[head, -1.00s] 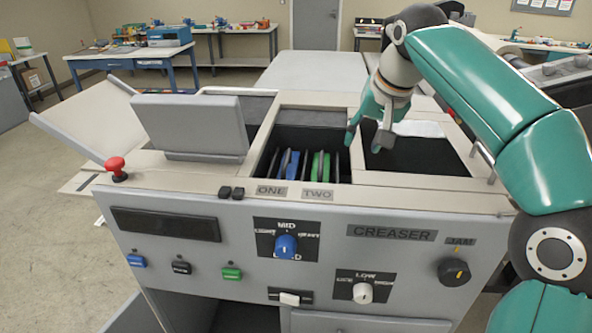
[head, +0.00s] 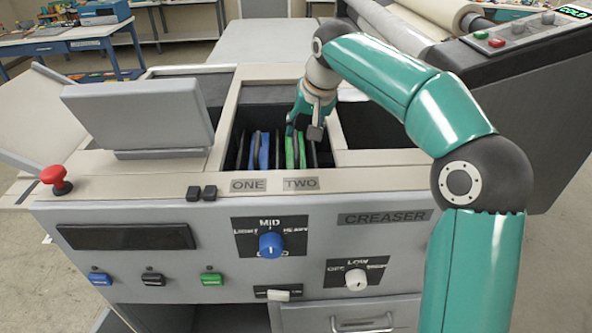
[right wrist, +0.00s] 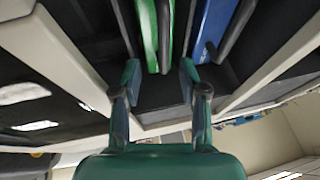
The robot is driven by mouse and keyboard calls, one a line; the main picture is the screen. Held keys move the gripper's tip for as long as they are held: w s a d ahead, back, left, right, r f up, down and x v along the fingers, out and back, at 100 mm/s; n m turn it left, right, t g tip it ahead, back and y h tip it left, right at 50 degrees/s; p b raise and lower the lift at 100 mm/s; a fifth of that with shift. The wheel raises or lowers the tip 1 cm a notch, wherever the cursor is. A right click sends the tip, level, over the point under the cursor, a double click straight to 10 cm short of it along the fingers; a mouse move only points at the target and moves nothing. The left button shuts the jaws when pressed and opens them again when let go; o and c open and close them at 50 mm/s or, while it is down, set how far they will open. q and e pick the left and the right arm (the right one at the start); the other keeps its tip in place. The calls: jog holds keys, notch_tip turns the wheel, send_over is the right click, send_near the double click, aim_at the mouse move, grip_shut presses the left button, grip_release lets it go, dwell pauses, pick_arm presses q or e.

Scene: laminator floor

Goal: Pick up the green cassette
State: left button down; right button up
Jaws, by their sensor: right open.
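The green cassette (head: 293,151) stands upright in the slot marked TWO of the creaser's open bay. A blue cassette (head: 262,151) stands to its left in the slot marked ONE. My right gripper (head: 304,133) is above the bay at the green cassette, its fingers pointing down and partly covering it. In the right wrist view the open fingers (right wrist: 160,85) lie either side of the lower end of the green cassette (right wrist: 152,30), with gaps on both sides. The blue cassette (right wrist: 212,28) is outside the fingers on the right. My left gripper is not in view.
Dark dividers stand beside the cassettes in the bay. A grey display box (head: 140,115) and a red emergency button (head: 56,178) are on the machine's top at left. An empty-looking dark bay (head: 375,125) lies right of the cassettes, under my arm.

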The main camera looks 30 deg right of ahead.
aim_at(296, 140)
jog(key=shift+a+p+x, duration=0.15)
jog(key=shift+p+x, duration=0.1)
jog(key=shift+x, duration=1.3)
jog(key=shift+a+p+x, duration=0.1)
jog(key=shift+p+x, duration=0.1)
jog(key=shift+x, duration=1.35)
jog(key=shift+w, duration=0.1)
grip_shut()
jog(key=shift+r, duration=0.1)
